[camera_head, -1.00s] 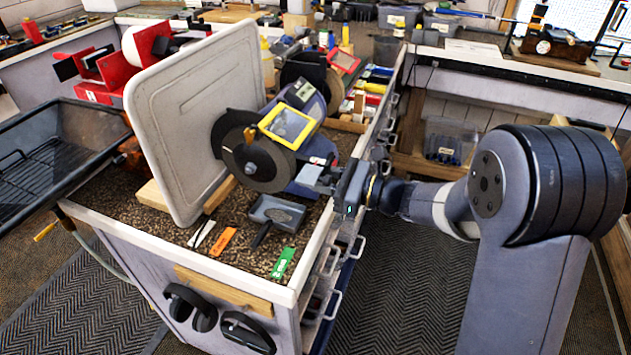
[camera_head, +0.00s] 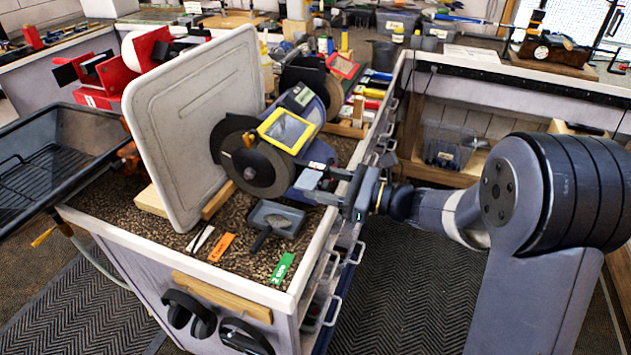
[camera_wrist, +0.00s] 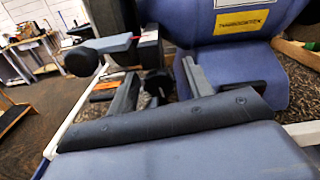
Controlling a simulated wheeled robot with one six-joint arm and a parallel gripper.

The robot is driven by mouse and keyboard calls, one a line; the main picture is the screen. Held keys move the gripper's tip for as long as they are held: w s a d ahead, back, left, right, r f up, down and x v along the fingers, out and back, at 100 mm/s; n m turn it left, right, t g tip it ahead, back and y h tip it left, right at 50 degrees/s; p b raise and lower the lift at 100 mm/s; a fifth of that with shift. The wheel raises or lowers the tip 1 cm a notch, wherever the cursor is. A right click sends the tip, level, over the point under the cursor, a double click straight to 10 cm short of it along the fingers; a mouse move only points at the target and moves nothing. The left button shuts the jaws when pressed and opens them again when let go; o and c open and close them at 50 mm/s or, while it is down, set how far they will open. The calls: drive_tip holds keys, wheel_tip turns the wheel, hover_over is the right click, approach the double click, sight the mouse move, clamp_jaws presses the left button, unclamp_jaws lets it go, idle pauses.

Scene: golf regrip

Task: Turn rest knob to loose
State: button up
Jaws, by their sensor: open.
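The bench grinder (camera_head: 285,130) stands on the bench, with a dark wheel (camera_head: 262,170) facing the near side and a yellow-framed eye shield above it. Its tool rest (camera_head: 310,180) is a small grey plate beside the wheel. In the wrist view the rest (camera_wrist: 108,43) is at upper left, with a round black end piece (camera_wrist: 78,62). My gripper (camera_head: 328,186) is to the right of the rest, close to it. In the wrist view its jaws (camera_wrist: 160,82) are apart, with a small dark part between or behind them. I cannot tell whether this is the rest knob.
A large pale board (camera_head: 190,130) stands upright left of the grinder. Drawer handles stick out on the bench's right side, below my arm. The floor to the right is clear.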

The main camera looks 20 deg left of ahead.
drive_tip(key=d, duration=0.9)
drive_tip(key=shift+s+b, duration=0.35)
drive_tip(key=shift+b, duration=0.05)
